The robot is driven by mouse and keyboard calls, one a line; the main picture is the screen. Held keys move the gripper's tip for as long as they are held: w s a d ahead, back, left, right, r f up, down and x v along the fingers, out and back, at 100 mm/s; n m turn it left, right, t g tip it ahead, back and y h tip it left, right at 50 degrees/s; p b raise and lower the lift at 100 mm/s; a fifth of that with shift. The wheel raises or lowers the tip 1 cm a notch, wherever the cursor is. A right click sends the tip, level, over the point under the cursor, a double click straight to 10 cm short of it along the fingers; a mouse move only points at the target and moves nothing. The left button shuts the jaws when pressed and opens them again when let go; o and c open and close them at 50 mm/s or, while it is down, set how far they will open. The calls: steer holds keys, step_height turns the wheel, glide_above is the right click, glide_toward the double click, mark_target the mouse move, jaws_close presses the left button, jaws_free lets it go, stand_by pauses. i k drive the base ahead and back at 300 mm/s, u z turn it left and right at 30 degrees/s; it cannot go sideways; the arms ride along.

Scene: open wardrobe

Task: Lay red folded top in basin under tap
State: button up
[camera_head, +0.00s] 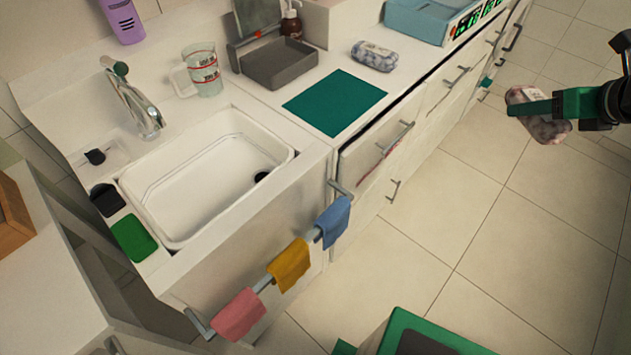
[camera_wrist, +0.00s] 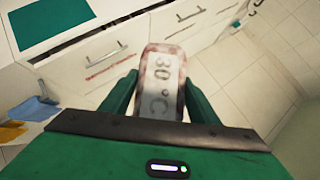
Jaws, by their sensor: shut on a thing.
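My gripper (camera_head: 520,108) is at the right of the head view, out over the floor and away from the counter. It is shut on a mottled reddish-grey folded top (camera_head: 543,128). In the wrist view the folded top (camera_wrist: 160,85) sits between the two green fingers, with a white "30 °C" label facing the camera. The white rectangular basin (camera_head: 215,180) is set in the counter at the left. It looks empty apart from a small dark spot near its right end. The tap (camera_head: 140,108) stands at the back with its spout toward the basin.
A blue-grey folded bundle (camera_head: 374,56), green mat (camera_head: 335,102), grey tray (camera_head: 280,65) and measuring jug (camera_head: 203,70) occupy the counter. Pink (camera_head: 239,314), yellow (camera_head: 289,264) and blue (camera_head: 333,221) cloths hang on the front rail. Drawer handles stick out. Tiled floor is clear between gripper and counter.

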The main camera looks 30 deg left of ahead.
mark_target(202, 197)
steer(key=z, duration=0.05)
steer(key=k, duration=2.15)
steer(key=u, duration=0.85)
steer(key=i, duration=1.5)
